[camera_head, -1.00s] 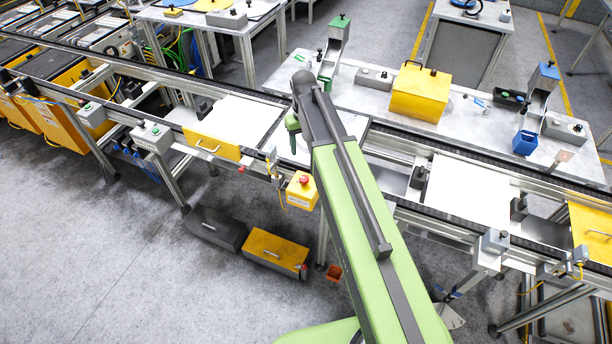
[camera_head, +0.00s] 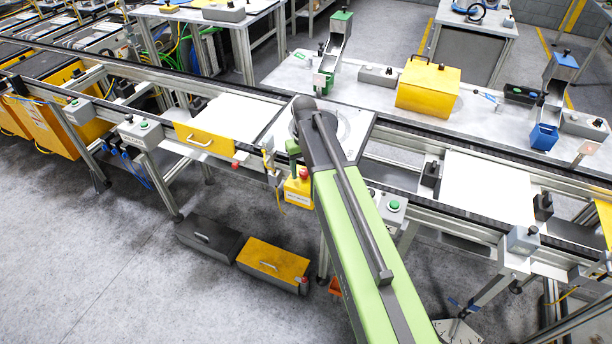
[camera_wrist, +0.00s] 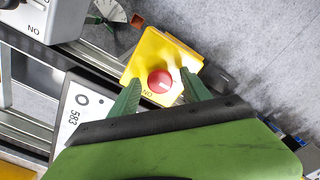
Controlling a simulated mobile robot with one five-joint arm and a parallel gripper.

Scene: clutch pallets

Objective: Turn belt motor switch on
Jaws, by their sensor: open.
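A yellow switch box (camera_head: 298,193) with a red knob hangs on the front rail of the conveyor in the head view, beside the end of my arm. In the wrist view the box (camera_wrist: 158,58) shows its round red knob (camera_wrist: 160,81), with a light line on it and the letters "ON" at its edge. My gripper (camera_wrist: 161,82) is open, its two green fingers on either side of the knob. I cannot tell whether they touch it. In the head view my arm hides part of the rail and most of the gripper.
A grey box (camera_wrist: 50,15) marked "ON" and a white plate (camera_wrist: 88,105) marked "583" are close by in the wrist view.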

